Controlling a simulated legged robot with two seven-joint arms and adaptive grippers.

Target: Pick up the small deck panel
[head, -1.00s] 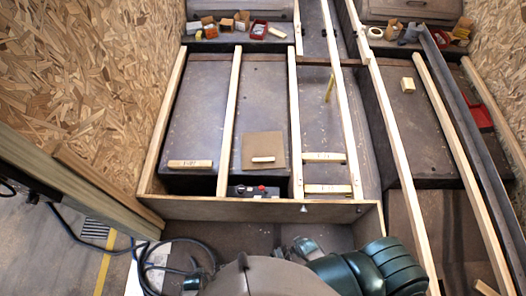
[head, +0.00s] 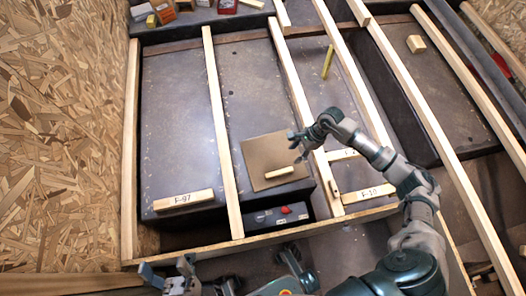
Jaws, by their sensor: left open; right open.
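The small deck panel (head: 262,152) is a flat brown square with a pale wooden handle (head: 280,173) on it. It lies on the dark wheel-arch surface between two pale wooden battens. My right gripper (head: 297,146) is open and empty, at the panel's right edge, just above and right of the handle in the head view. Whether its fingers touch the panel is unclear. My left gripper (head: 165,279) is open and empty at the bottom left, in front of the frame's near board, well away from the panel.
Pale battens run lengthwise, and a block marked F-97 (head: 183,200) lies left of the panel. A dark box with a red button (head: 284,211) sits below it. Short cross pieces (head: 362,194) lie to the right. A chipboard wall (head: 65,130) bounds the left.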

